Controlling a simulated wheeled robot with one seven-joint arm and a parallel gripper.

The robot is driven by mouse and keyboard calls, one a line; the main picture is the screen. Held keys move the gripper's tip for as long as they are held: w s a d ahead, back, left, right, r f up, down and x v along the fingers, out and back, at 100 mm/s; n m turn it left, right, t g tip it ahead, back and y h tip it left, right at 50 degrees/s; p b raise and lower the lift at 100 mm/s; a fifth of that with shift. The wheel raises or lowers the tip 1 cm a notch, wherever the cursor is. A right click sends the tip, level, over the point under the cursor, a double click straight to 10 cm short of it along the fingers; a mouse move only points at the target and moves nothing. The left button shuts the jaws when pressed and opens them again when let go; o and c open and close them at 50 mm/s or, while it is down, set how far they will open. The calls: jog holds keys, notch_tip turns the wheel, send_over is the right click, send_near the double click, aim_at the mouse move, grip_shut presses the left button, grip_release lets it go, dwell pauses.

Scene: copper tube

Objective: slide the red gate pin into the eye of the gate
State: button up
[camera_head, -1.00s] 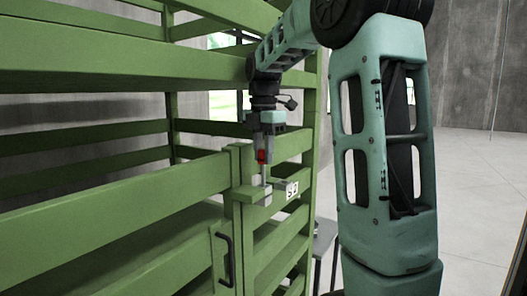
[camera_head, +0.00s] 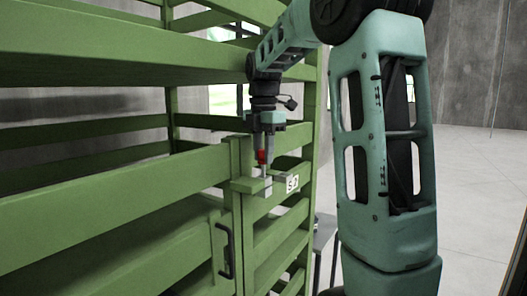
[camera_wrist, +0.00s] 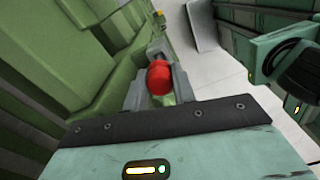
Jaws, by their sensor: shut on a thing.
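The red gate pin (camera_head: 262,157) hangs upright below my gripper (camera_head: 263,150) in the head view, with a short length of silver shaft under its red head. In the wrist view the pin's round red head (camera_wrist: 159,78) sits between the two grey fingers of my gripper (camera_wrist: 158,84), which are shut on it. The green gate (camera_head: 218,190) has a latch bracket with a pale grey block (camera_head: 267,188) directly below the pin. The shaft's lower end meets this block in the picture. The eye's hole is hidden, so I cannot tell how deep the tip is.
A black handle (camera_head: 224,250) is on the gate below the latch. A small white label (camera_head: 292,183) is just right of the latch. Green rails (camera_head: 90,65) run along the left, close to my arm. Open grey floor (camera_head: 470,190) lies at the right.

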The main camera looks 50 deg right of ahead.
aim_at(263, 170)
jog(key=shift+f+b, duration=0.75)
jog(key=shift+f, duration=0.4)
jog(key=shift+r, duration=0.2)
jog(key=shift+r+p, duration=2.9)
jog(key=shift+p, duration=0.05)
jog(key=shift+p, duration=0.4)
jog(key=shift+f+b, duration=2)
jog(key=shift+f, duration=1.05)
jog(key=o, duration=1.1)
